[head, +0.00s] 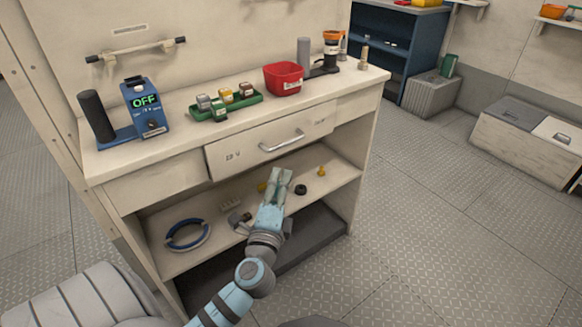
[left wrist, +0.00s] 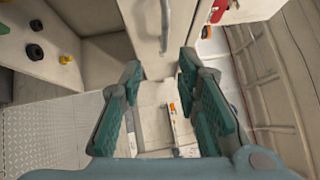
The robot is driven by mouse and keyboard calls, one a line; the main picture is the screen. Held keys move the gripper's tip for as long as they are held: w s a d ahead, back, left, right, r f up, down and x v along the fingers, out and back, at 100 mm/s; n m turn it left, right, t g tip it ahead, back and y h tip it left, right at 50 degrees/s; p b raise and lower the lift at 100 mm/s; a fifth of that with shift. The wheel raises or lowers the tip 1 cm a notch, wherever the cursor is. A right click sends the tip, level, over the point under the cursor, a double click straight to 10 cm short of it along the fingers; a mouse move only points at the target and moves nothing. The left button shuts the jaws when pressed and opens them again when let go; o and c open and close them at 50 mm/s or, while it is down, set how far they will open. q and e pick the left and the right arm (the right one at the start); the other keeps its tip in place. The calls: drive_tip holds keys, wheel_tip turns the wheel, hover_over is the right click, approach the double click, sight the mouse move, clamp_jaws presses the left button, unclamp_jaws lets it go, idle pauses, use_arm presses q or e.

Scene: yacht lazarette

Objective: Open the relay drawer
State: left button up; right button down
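The relay drawer (head: 240,153) is in the front of the cream workbench, under its top. Its front looks closed or nearly so; I cannot tell if there is a small gap. Its silver bar handle (head: 282,141) is at the middle of the front. In the left wrist view the handle (left wrist: 165,24) is a pale upright bar beyond the fingertips. My left gripper (head: 280,175) is below the handle in the head view, apart from it. Its two green-padded fingers (left wrist: 160,72) are spread with nothing between them. My right gripper is not in view.
The bench top holds a blue box reading OFF (head: 146,105), a green tray (head: 228,108) and a red bin (head: 283,79). The lower shelf (head: 320,183) holds a blue ring (head: 187,235) and small parts. The floor on the right (head: 430,220) is clear.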

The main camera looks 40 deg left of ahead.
sight(290, 142)
use_arm(q)
drive_tip(key=x, duration=1.4)
drive_tip(key=shift+w+r+b, duration=0.1)
drive_tip(key=shift+r+b, duration=0.25)
drive_tip(key=shift+r, duration=0.05)
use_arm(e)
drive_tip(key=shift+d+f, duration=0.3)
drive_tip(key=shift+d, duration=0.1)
use_arm(q)
drive_tip(key=c, duration=0.6)
clamp_jaws()
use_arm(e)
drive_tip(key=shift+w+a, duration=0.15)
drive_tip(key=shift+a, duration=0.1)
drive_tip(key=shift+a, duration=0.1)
